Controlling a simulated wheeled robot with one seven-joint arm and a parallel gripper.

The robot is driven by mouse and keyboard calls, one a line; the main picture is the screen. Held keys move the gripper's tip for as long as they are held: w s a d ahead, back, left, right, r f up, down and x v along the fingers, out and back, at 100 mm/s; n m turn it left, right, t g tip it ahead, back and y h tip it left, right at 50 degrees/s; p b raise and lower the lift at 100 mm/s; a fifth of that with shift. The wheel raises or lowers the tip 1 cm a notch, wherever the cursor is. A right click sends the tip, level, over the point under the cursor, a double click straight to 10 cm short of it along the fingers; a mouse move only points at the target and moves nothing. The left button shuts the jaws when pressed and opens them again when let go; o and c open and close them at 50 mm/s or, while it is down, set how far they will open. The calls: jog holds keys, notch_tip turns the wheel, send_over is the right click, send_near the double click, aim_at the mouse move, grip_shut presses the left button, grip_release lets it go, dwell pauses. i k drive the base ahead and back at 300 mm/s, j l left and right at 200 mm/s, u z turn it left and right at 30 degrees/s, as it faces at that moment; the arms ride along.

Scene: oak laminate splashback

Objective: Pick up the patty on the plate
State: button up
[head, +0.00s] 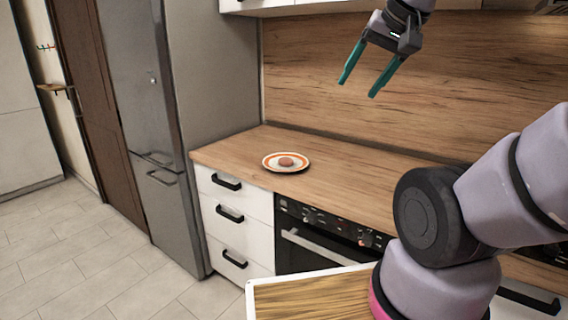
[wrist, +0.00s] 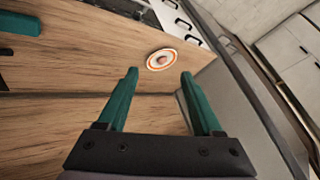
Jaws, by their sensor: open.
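A small reddish-brown patty (head: 286,161) lies on a white plate with an orange ring (head: 270,163), on the wooden counter. In the wrist view the patty (wrist: 162,60) and the plate (wrist: 153,66) show small, beyond the fingertips. My gripper (head: 358,87) has two green fingers, spread apart with nothing between them. It hangs in the air above the counter, well above the plate and to its right in the head view. The gripper (wrist: 159,73) also shows in the wrist view. Nothing hides the patty.
The wooden counter (head: 240,146) is otherwise clear around the plate. A wooden splashback (head: 320,50) rises behind it. A grey fridge (head: 170,120) stands at the left. White drawers (head: 236,208) and a black oven (head: 325,240) are below the counter. Upper cabinets (head: 300,5) hang above.

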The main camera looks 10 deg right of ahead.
aim_at(285, 161)
jog(key=i+j, duration=0.25)
jog(key=i+j+z, duration=0.15)
jog(key=j, duration=0.25)
jog(key=i+j, duration=0.3)
jog(key=i+j+z, duration=0.15)
jog(key=j, duration=0.25)
jog(key=i+j, duration=0.3)
jog(key=j+z, duration=0.05)
jog(key=j, duration=0.05)
